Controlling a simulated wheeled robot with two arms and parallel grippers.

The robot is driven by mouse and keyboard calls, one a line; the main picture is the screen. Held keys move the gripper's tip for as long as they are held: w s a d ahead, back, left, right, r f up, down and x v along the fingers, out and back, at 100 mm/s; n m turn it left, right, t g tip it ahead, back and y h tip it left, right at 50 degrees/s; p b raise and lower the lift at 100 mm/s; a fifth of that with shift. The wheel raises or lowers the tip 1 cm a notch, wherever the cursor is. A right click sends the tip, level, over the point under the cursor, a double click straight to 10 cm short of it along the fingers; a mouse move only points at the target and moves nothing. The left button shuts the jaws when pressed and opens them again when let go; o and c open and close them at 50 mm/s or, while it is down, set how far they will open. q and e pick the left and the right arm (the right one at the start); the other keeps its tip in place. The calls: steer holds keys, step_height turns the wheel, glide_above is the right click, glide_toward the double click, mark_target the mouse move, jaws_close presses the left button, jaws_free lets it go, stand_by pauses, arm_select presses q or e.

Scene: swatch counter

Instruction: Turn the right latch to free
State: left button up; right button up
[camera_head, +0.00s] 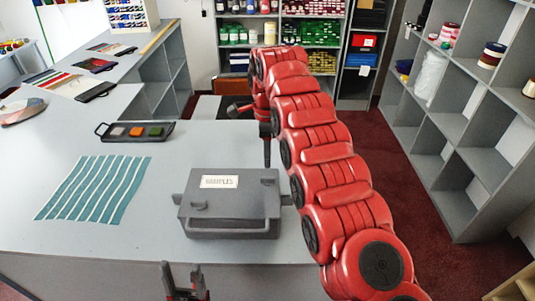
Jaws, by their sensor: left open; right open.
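A grey case (230,190) with a label (219,181) reading "SAMPLES" lies closed on the counter. My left gripper (184,274) is open and empty at the bottom edge, in front of the case.
My red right arm hides the counter right of the case. Teal striped swatches (95,190) and a dark tray (135,132) with coloured squares lie to the left. The counter (60,140) is bare between them. Grey shelves (455,140) stand at the right.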

step_height(320, 180, up, 9)
steer(key=p, duration=0.8)
steer(key=shift+w, duration=0.1)
